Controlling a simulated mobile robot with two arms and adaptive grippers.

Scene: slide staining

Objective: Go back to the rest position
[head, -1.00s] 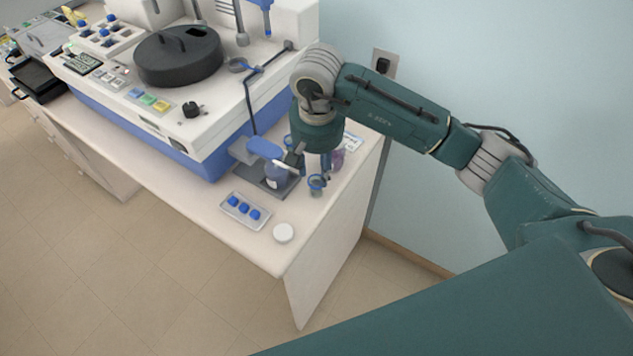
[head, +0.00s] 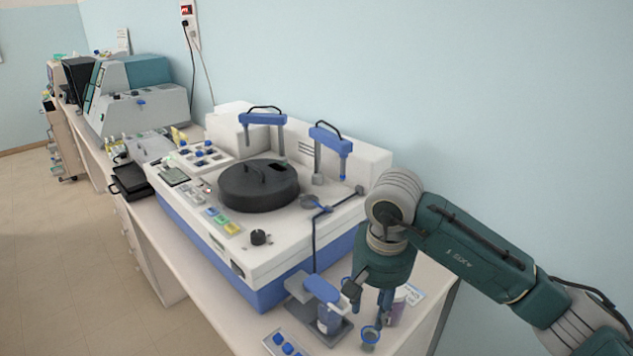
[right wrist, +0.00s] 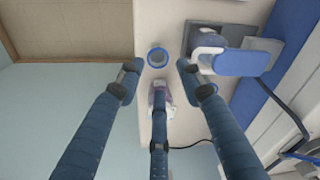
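My right gripper (head: 368,296) points down over the near right end of the bench, beside the blue and white staining machine (head: 290,248). In the right wrist view its fingers (right wrist: 158,78) are spread apart with nothing clasped between them. A small blue-rimmed container (right wrist: 157,58) stands on the bench below, between the fingers in that view; it also shows in the head view (head: 370,335). A purple-tinted bottle (right wrist: 160,98) is partly hidden behind one finger. My left gripper is in neither view.
A stand with a blue-topped bottle (head: 328,316) is close to the left of my right gripper. A tray with blue caps (head: 284,344) lies at the bench's front edge. The wall (head: 500,130) is behind my arm. Floor (head: 60,240) is open at left.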

